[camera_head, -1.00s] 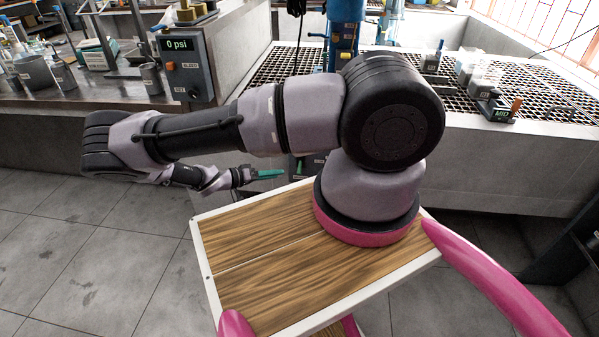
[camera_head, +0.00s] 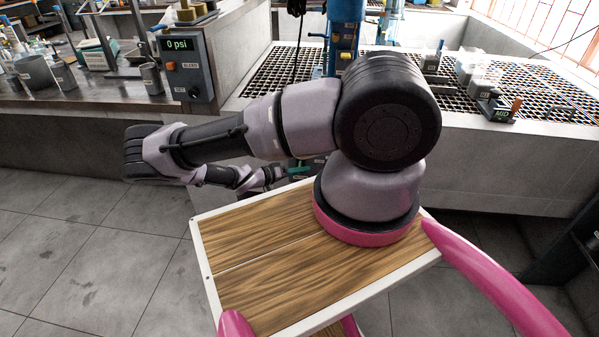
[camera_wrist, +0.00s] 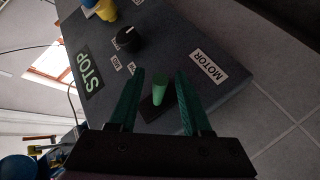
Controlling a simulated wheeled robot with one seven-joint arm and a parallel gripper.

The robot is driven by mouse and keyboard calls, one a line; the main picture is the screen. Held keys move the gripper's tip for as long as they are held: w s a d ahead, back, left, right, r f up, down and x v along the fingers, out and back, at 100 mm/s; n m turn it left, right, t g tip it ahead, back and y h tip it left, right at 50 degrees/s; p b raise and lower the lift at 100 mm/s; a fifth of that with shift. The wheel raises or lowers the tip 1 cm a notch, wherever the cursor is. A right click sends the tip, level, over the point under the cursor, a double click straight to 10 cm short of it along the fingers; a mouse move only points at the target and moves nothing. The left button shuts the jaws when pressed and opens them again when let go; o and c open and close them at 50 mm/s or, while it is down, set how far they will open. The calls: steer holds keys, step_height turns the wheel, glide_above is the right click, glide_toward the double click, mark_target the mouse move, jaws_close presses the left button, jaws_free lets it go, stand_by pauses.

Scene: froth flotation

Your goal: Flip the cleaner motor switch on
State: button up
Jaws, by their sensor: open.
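In the wrist view, a dark control panel carries a MOTOR label (camera_wrist: 207,66) and, near it, a green switch lever (camera_wrist: 159,90) on a dark base. My gripper (camera_wrist: 158,76) is open, with its two green fingers on either side of the lever. I cannot tell whether the fingers touch it. In the head view, my gripper (camera_head: 297,168) is low behind the wooden deck, beside the front of the bench. The switch cannot be made out there, and its on or off position is unclear.
The same panel has a black knob (camera_wrist: 128,40), a STOP label (camera_wrist: 89,70) and a yellow and blue part at its top. In the head view, a box reading 0 psi (camera_head: 186,62) stands on the left bench. A grated bench (camera_head: 480,75) lies behind my arm.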

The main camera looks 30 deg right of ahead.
jaws_close()
step_height(320, 180, up, 2)
steer(key=n+g+y, duration=0.2)
steer(key=y, duration=0.1)
steer(key=shift+s+a+n, duration=0.1)
steer(key=shift+s+n, duration=0.05)
steer(key=shift+n, duration=0.15)
steer(key=shift+r+n+g+y, duration=0.85)
steer(key=shift+n+g+y, duration=0.35)
steer(key=shift+n, duration=0.1)
jaws_free()
